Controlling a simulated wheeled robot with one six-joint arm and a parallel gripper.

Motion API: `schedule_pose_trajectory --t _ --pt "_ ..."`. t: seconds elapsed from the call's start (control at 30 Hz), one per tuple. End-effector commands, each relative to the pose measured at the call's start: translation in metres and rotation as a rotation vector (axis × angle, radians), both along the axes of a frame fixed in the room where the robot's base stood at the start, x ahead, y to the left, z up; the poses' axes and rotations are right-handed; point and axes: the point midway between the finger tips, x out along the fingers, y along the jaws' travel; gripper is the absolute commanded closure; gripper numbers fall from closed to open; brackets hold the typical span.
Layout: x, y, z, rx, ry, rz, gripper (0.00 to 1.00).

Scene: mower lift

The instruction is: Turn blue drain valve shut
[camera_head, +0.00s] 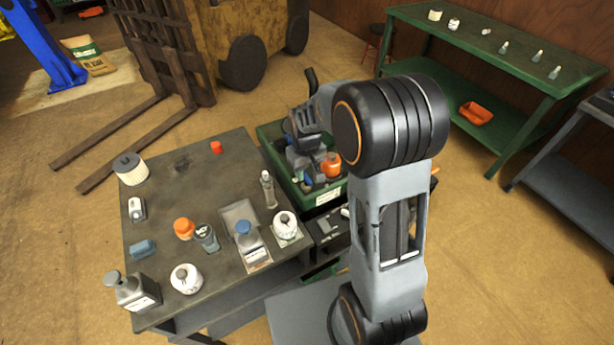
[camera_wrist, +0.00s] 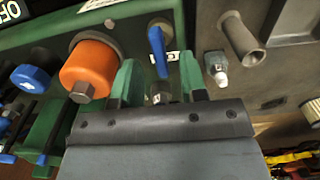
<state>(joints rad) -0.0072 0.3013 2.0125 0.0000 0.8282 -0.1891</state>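In the wrist view a blue valve lever (camera_wrist: 157,50) stands upright on the engine's green front, with a small metal fitting (camera_wrist: 160,92) below it. I take it for the blue drain valve. My gripper (camera_wrist: 160,78) is open, its two green fingers on either side of the lever with a gap on each side; no contact shows. A round blue cap (camera_wrist: 30,78) sits further left, past an orange cylinder (camera_wrist: 88,68) with a metal nut. In the head view the machine (camera_head: 303,160) is in a green frame, and my gripper partly covers it; the lever cannot be made out there.
In the head view a dark workbench (camera_head: 180,250) with bottles and cans stands left of the machine. A green shelf (camera_head: 480,50) is behind right.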

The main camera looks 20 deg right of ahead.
Motion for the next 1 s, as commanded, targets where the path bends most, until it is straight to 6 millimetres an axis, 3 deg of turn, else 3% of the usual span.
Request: schedule_pose_trajectory --t 0.3,0.67,1.0 --pt "0.0 0.0 -0.029 0.0 0.0 0.0 0.61" --pt "0.0 0.0 -0.032 0.0 0.0 0.0 0.61" --pt "0.0 0.0 -0.032 0.0 0.0 0.0 0.92"
